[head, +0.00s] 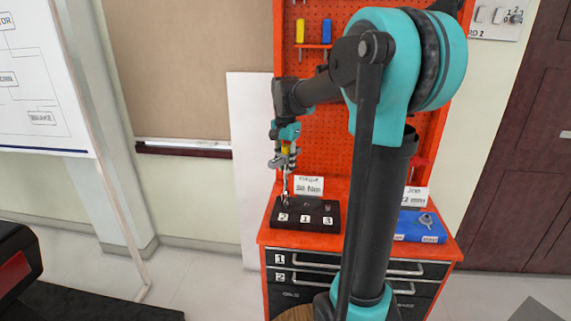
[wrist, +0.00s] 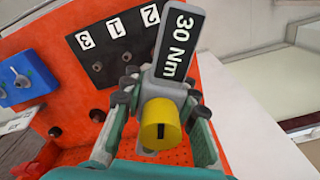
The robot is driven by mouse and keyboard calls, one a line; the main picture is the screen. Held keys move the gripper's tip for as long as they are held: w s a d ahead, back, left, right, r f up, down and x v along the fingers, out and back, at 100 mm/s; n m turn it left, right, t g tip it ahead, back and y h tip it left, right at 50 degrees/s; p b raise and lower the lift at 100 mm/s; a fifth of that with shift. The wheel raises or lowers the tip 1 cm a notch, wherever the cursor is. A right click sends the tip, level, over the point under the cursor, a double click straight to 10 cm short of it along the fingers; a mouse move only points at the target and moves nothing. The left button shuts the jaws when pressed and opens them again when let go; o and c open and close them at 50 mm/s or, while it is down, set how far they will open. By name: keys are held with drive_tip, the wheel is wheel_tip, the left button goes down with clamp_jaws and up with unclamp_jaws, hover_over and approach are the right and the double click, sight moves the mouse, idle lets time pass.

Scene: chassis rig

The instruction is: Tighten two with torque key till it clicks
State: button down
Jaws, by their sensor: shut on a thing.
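My gripper (head: 286,159) is shut on the torque key, which has a yellow end (wrist: 158,123) and a grey body with a black "30 Nm" label (wrist: 176,45). The key hangs roughly upright, its thin lower end (head: 285,194) pointing down at the black block (head: 322,228). The block has white number plates 2, 1 and 3, and the key's lower end is by the 2 plate (head: 283,217). In the wrist view, the 2 plate (wrist: 150,15) is partly behind the key. The key's tip and the fastener at two are hidden there, so I cannot tell whether they touch.
The block stands on an orange bench (head: 264,237) with black drawers. A card reading "30 Nm" (head: 309,186) is behind it. A blue block (head: 420,236) with a metal fitting and another card (head: 415,197) stand to the right. An orange pegboard (head: 315,80) rises behind.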

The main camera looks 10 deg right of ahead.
drive_tip(key=shift+f, duration=1.5)
drive_tip(key=m, duration=1.7)
drive_tip(key=shift+n, duration=0.5)
